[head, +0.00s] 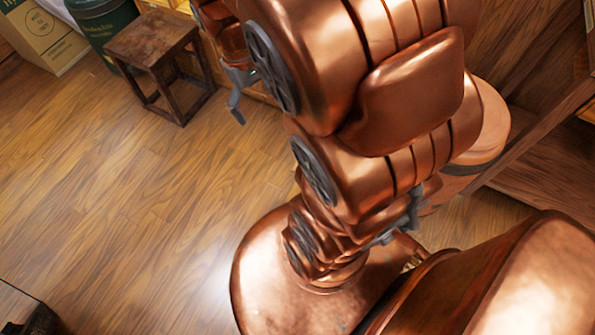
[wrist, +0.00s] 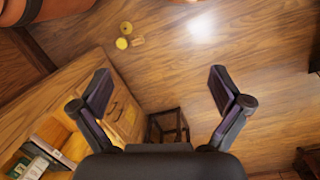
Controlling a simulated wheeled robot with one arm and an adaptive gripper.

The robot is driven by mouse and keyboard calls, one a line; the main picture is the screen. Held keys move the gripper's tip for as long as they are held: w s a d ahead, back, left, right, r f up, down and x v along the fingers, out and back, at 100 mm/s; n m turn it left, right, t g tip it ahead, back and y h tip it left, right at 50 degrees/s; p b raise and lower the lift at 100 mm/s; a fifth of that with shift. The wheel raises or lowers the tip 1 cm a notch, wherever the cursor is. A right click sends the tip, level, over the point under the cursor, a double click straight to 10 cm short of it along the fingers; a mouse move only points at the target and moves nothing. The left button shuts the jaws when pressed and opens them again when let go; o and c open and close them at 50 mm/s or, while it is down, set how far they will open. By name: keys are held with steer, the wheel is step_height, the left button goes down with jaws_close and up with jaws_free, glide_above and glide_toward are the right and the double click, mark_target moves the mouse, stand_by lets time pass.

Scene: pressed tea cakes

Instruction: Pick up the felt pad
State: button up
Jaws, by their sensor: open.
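I cannot make out a felt pad for certain in either view. In the wrist view my gripper (wrist: 159,75) is open, its two dark fingers wide apart with nothing between them. Beyond it, at the upper left, a small yellow round thing (wrist: 122,43) lies near two smaller yellowish things; they are too small to identify. In the head view my copper arm fills the middle and hides much of the floor and furniture behind it.
A dark wooden stool (head: 152,45) stands at the upper left, near a green bin (head: 105,28) and a cardboard box (head: 42,35). Wooden shelving (head: 540,130) is at the right. A cabinet with drawers (wrist: 75,85) is left in the wrist view. The floor (head: 130,190) at left is clear.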

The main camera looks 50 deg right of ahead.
steer(key=w+d+f+b, duration=0.45)
steer(key=d+f, duration=0.25)
steer(key=f, duration=0.4)
steer(key=w+d+f+n+h+b, duration=0.1)
steer(key=w+d+f+b, duration=0.5)
steer(key=f, duration=0.5)
steer(key=w+d+f+b, duration=0.3)
steer(key=d+f, duration=0.6)
steer(key=f, duration=0.2)
steer(key=w+d+f+n+b, duration=0.1)
steer(key=f+b, duration=0.4)
steer(key=f, duration=0.9)
steer(key=w+d+f+n+t+y+b, duration=0.1)
steer(key=d+f+b, duration=0.2)
steer(key=f, duration=1.2)
steer(key=d+f+y+b, duration=0.1)
steer(key=f+b, duration=0.5)
steer(key=f, duration=0.9)
steer(key=shift+w+d+n+t+b, duration=0.3)
steer(key=shift+w+d+n+b, duration=0.1)
steer(key=shift+d, duration=0.25)
steer(key=shift+w+a+f, duration=0.1)
steer(key=shift+f, duration=0.55)
steer(key=shift+s+f+b, duration=0.2)
steer(key=shift+f+b, duration=2.2)
steer(key=shift+f, duration=1.3)
steer(key=shift+r, duration=0.1)
